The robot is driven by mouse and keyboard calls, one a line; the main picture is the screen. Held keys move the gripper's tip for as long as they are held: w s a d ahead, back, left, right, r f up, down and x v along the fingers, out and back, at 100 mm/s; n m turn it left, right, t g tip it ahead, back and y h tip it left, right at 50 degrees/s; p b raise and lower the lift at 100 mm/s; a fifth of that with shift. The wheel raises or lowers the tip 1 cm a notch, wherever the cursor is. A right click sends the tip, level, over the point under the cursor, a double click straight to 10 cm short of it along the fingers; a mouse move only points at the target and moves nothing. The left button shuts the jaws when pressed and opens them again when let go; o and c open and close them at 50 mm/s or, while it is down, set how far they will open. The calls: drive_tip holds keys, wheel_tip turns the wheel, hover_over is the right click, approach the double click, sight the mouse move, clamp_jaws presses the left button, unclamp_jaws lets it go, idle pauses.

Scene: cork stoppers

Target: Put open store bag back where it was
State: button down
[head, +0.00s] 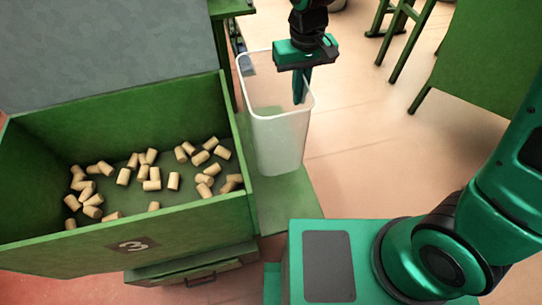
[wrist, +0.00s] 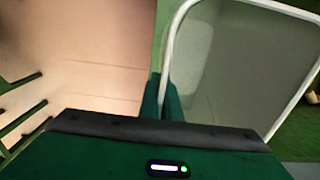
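The open store bag (head: 281,140) is a tall, whitish, see-through container with an open top and a white rim. It stands upright, over a low green base (head: 290,203), to the right of the green drawer of corks; I cannot tell whether its bottom touches the base. My gripper (head: 301,98) points down at the bag's right rim. In the wrist view, my gripper's fingers (wrist: 164,103) are close together on both sides of the bag's rim (wrist: 171,40), pinching it. The bag's inside looks empty.
The open green drawer (head: 130,243) holds many loose cork stoppers (head: 152,185) and sits close to the bag's left side. A green chair or table (head: 490,60) stands at the upper right. The floor (head: 370,160) right of the bag is clear.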

drive_tip(key=f, duration=0.5)
drive_tip(key=shift+s+f, duration=0.1)
drive_tip(key=shift+s, duration=0.1)
drive_tip(key=shift+f, duration=2.45)
drive_tip(key=c, duration=2)
unclamp_jaws()
wheel_tip(320, 180, up, 12)
drive_tip(key=shift+d+r, duration=0.1)
drive_tip(key=shift+d, duration=0.05)
